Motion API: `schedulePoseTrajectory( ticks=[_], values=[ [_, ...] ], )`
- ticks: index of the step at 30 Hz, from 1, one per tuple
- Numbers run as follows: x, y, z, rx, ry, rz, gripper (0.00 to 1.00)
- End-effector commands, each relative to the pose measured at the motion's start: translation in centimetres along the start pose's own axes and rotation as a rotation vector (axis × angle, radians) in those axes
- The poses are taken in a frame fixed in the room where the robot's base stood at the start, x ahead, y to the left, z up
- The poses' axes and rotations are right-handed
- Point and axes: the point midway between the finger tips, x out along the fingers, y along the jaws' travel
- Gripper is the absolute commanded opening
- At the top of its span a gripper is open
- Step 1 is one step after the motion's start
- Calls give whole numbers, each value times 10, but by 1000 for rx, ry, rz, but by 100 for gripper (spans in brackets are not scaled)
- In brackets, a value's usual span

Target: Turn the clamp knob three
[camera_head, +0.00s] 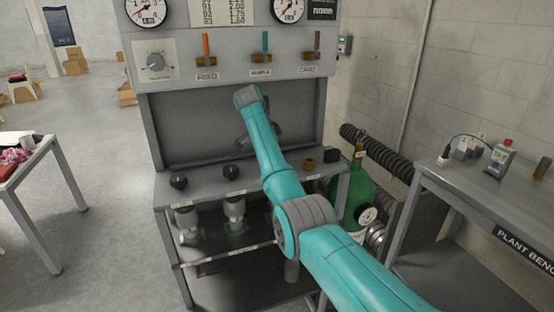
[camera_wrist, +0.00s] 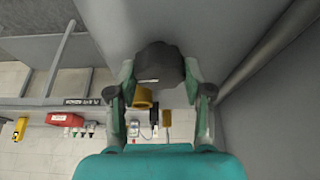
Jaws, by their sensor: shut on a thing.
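A dark, rounded clamp knob (camera_wrist: 158,64) sits between the fingers of my gripper (camera_wrist: 159,80) in the wrist view. One finger is on each side of it, and the gripper is shut on it. A small pale mark shows on the knob's near edge. In the head view, black knobs stand along the washer's ledge, one at the left (camera_head: 179,181) and one beside it (camera_head: 230,171). My arm crosses the ledge to their right and hides the held knob and most of my gripper there. The number of the held knob cannot be read.
A brass-coloured fitting (camera_head: 309,164) and a black block (camera_head: 331,155) stand right of my arm. A green bottle (camera_head: 354,195) and a ribbed hose (camera_head: 381,153) are beside the washer (camera_head: 231,73). A bench (camera_head: 463,187) is at right, a table (camera_head: 38,158) at left.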

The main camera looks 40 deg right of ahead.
Motion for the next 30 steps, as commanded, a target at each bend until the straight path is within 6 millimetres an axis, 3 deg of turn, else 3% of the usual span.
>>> schedulePoseTrajectory(
  ticks=[20,21,24,30],
  values=[
    [1,0,2,62,-2,29,16],
    [1,0,2,62,-2,29,53],
    [1,0,1,62,-2,28,76],
    [0,0,1,62,-1,27,76]
  ],
)
